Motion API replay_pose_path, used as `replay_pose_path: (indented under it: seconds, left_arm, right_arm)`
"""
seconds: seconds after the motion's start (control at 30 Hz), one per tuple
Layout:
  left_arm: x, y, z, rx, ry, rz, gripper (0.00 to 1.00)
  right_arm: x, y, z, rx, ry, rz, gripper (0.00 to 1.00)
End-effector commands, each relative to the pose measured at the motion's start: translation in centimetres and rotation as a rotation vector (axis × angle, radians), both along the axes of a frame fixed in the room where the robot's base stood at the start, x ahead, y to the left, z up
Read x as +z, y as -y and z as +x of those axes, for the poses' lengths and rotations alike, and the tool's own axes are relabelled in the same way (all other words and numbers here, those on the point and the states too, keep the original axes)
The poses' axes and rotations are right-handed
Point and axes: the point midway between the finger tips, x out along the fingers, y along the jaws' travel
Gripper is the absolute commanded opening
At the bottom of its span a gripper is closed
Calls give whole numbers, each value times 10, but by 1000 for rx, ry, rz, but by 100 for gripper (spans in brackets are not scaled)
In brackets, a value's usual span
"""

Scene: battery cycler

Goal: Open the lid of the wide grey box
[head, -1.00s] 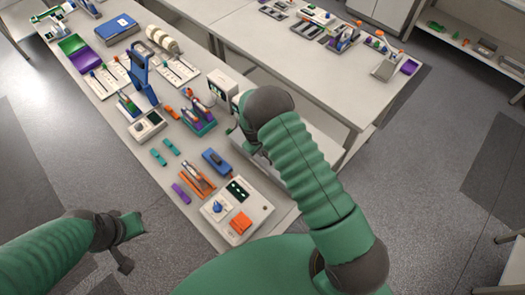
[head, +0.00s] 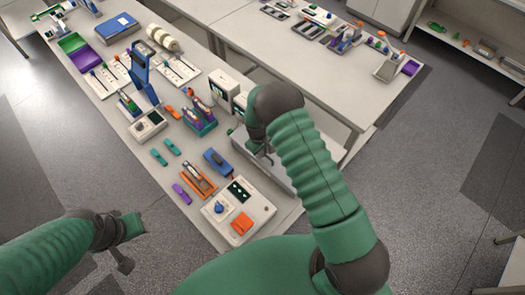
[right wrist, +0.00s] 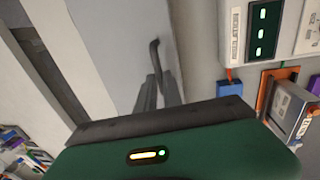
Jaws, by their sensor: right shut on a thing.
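The wide grey box (head: 285,172) is at the right edge of the near bench, partly hidden behind my right arm. My right gripper (head: 264,157) is over it, pointing down. In the right wrist view, the box's pale grey surface (right wrist: 108,50) lies beyond the gripper, and its fingers (right wrist: 158,92) are closed around the thin dark handle (right wrist: 155,55). I cannot tell from these views how far the lid is raised. My left gripper (head: 128,250) hangs clear of the bench at the lower left, away from the box; its jaw opening is unclear.
A white control panel (head: 262,207) with an orange square sits in front of the box. An orange tray (head: 197,184) and a blue block (head: 217,160) lie to its left. A white instrument (head: 224,88) stands behind the box. Floor is free to the left.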

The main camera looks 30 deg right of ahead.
Motion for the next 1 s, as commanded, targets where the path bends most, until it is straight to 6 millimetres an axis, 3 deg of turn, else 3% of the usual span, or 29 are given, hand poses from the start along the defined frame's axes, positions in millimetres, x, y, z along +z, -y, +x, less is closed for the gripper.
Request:
replay_pose_path:
  seconds: [0.03, 0.57, 0.87, 1.0]
  left_arm:
    - [-1, 0, 0, 0, 0, 0, 36]
    - [-7, 0, 0, 0, 0, 0, 36]
    - [-19, 0, 0, 0, 0, 0, 36]
    - [-32, 0, 0, 0, 0, 0, 36]
  right_arm:
    - [-5, -2, -7, -2, -18, 11, 0]
    - [5, 4, -4, -6, -48, 113, 0]
    - [20, 12, 1, -1, -76, 211, 0]
    - [32, 26, 5, -10, -86, 248, 0]
